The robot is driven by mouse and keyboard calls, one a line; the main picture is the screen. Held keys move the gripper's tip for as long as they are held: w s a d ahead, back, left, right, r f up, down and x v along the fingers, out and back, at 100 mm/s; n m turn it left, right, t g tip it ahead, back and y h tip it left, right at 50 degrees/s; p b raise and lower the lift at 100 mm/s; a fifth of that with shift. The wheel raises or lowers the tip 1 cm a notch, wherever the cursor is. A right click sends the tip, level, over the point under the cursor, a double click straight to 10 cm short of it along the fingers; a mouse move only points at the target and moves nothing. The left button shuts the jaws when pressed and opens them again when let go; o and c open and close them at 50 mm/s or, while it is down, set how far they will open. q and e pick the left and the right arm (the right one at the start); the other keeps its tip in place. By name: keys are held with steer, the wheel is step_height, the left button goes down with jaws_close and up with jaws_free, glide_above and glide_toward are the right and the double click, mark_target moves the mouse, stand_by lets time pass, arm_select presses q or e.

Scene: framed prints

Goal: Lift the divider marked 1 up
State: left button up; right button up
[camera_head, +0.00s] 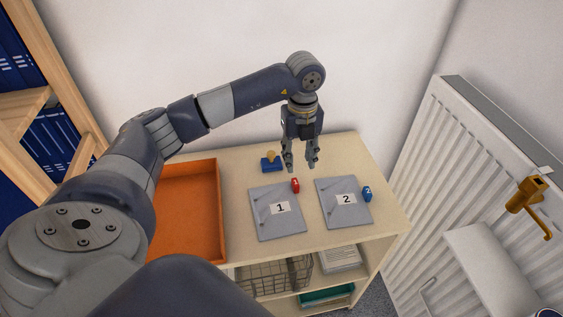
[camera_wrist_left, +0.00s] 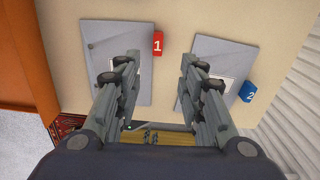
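The divider marked 1 (camera_head: 270,222) is a grey panel lying flat on the wooden shelf top, with a white "1" label and a red tab (camera_head: 295,185) at its right edge. It also shows in the left wrist view (camera_wrist_left: 105,42), partly hidden by a finger. The grey divider marked 2 (camera_head: 334,212) lies to its right, with a blue tab (camera_head: 367,193). My left gripper (camera_head: 300,167) is open and empty, pointing down above the shelf near the red tab. In the left wrist view its fingers (camera_wrist_left: 157,75) are wide apart. My right gripper is not seen.
An orange tray (camera_head: 188,212) stands left of the dividers. A blue stamp-like object (camera_head: 271,164) sits behind divider 1. A wire basket (camera_head: 275,278) and papers are on the shelf below. A white radiator (camera_head: 430,200) stands at the right.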

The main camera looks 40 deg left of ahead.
arm_select(q)
glide_above(296, 184)
step_height(296, 184, down, 5)
steer(key=shift+w+r+p, duration=0.1)
steer(key=shift+r+p, duration=0.1)
steer(key=shift+p, duration=0.1)
step_height(296, 184, down, 5)
steer(key=shift+p, duration=0.85)
steer(key=shift+f, duration=0.3)
jaws_close()
